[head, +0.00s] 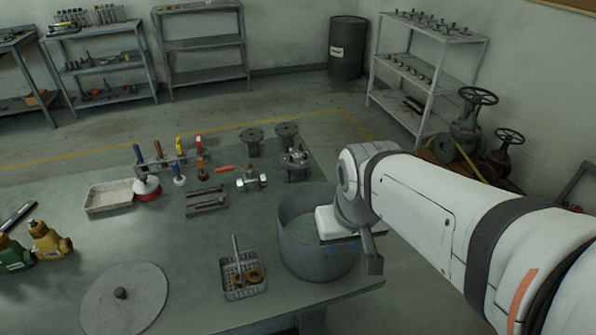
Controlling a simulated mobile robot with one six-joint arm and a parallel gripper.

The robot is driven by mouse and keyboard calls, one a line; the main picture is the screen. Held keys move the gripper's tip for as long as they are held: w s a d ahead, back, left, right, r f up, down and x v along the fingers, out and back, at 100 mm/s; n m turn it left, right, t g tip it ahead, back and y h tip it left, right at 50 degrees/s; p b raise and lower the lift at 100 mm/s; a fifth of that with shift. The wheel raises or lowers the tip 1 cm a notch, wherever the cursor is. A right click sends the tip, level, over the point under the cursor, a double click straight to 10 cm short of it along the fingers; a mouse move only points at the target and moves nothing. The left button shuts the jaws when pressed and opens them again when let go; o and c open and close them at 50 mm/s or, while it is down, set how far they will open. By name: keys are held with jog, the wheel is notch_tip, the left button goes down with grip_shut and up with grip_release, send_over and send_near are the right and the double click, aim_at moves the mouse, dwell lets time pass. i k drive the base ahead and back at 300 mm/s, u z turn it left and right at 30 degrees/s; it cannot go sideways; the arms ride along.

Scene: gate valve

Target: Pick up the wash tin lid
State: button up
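The wash tin lid (124,303) is a flat round grey disc with a small dark knob in its middle. It lies on the table at the front left. The wash tin (316,261) is an open grey round tub with liquid in it, near the table's right front edge. My gripper (371,261) is over the right side of the tin, well to the right of the lid and apart from it. A dark finger part points down; whether the fingers are open or shut is not clear.
A small wire basket (231,292) with brass-coloured parts stands between lid and tin. A shallow tray (108,209), a tool rack (176,163) and metal parts lie behind. The table around the lid is mostly bare.

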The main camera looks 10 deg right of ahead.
aim_at(129, 297)
jog(key=z, duration=1.9)
jog(key=k, duration=1)
jog(key=u, duration=2.7)
jog(key=i, duration=0.5)
